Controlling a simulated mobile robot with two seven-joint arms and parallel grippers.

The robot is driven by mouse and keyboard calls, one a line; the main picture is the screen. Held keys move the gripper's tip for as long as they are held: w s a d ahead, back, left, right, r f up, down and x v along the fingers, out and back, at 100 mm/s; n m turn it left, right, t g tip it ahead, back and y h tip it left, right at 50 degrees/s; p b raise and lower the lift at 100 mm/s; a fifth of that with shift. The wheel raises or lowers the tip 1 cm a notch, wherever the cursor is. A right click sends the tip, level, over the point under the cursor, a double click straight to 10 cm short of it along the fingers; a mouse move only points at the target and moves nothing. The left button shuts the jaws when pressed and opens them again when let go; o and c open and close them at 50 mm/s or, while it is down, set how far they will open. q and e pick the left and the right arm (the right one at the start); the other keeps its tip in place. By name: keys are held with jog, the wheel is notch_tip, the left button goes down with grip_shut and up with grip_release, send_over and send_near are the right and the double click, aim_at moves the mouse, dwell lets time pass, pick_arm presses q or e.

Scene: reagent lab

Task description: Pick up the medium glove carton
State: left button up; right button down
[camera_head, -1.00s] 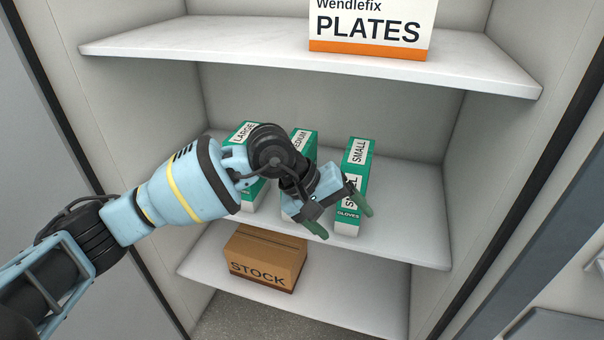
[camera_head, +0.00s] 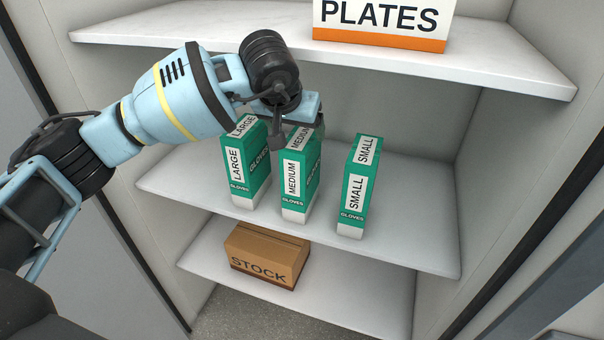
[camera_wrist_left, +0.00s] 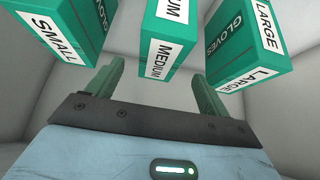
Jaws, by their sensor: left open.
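The medium glove carton (camera_head: 293,178) is a green and white box marked MEDIUM. It stands upright on the middle shelf between the large glove carton (camera_head: 236,172) and the small glove carton (camera_head: 353,195). My left gripper (camera_head: 298,133) is at the top of the medium carton and hides part of its top. In the left wrist view, the open fingers of the left gripper (camera_wrist_left: 158,85) point toward the medium carton (camera_wrist_left: 160,55), one on either side of its line. The carton is beyond the fingertips and not gripped. My right gripper is not in view.
The middle shelf (camera_head: 410,225) has free room to the right of the small carton. The upper shelf (camera_head: 480,72) holds a PLATES box (camera_head: 385,25) above the cartons. A brown STOCK box (camera_head: 265,256) sits on the lower shelf. Cabinet walls close both sides.

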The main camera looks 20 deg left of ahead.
aim_at(301, 137)
pick_arm(q)
jog(key=shift+w+f, duration=0.35)
jog(key=shift+f, duration=0.15)
jog(key=shift+w+f, duration=0.15)
jog(key=shift+f, duration=0.3)
jog(key=x, duration=0.3)
jog(key=shift+w+f, duration=0.4)
jog(key=shift+f, duration=0.05)
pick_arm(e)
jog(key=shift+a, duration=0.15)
pick_arm(q)
jog(key=shift+r, duration=0.1)
grip_shut()
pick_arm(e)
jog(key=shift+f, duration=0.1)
pick_arm(q)
jog(key=shift+r, duration=0.15)
